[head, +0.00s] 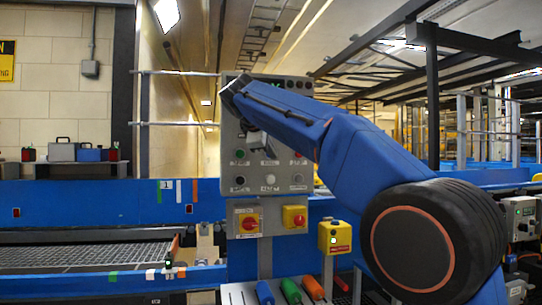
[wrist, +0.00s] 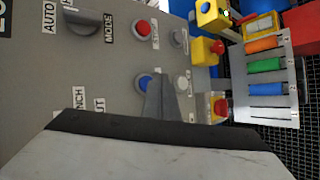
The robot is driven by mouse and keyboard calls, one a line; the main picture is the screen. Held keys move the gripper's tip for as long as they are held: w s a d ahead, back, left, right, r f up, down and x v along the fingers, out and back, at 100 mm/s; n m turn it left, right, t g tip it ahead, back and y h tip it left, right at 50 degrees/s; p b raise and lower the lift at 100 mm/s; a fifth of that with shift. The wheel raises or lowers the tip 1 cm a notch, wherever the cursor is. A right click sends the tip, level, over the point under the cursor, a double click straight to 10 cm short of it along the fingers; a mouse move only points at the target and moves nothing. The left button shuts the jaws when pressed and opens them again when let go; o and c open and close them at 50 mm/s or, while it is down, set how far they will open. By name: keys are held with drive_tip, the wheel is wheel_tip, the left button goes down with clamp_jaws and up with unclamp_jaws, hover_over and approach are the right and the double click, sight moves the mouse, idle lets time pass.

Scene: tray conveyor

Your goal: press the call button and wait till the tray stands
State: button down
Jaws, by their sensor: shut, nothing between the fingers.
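The grey control panel (head: 231,165) stands upright ahead of me, with several buttons and a dark mode knob. In the wrist view, the panel (wrist: 60,85) shows a red button (wrist: 143,28), a blue button (wrist: 145,82) and a pale button (wrist: 181,84). My gripper (head: 262,146) is in front of the panel. In the wrist view its closed fingers (wrist: 160,82) are empty and overlap the space between the blue and pale buttons; contact cannot be told. Which button is the call button is not readable. I cannot make out a tray on the conveyor (head: 85,256).
Yellow boxes with red knobs (head: 248,224) are mounted below the panel, and a yellow box with a lit green lamp (head: 334,237) is beside them. A pale rack with blue, green and orange handles (wrist: 287,78) is close by. A blue rail (head: 95,205) runs along the left.

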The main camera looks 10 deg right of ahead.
drive_tip(key=shift+w, duration=0.1)
drive_tip(key=shift+w, duration=0.3)
drive_tip(key=shift+w, duration=0.5)
idle(0.8)
drive_tip(key=shift+s, duration=0.1)
idle(0.4)
drive_tip(key=shift+s, duration=0.85)
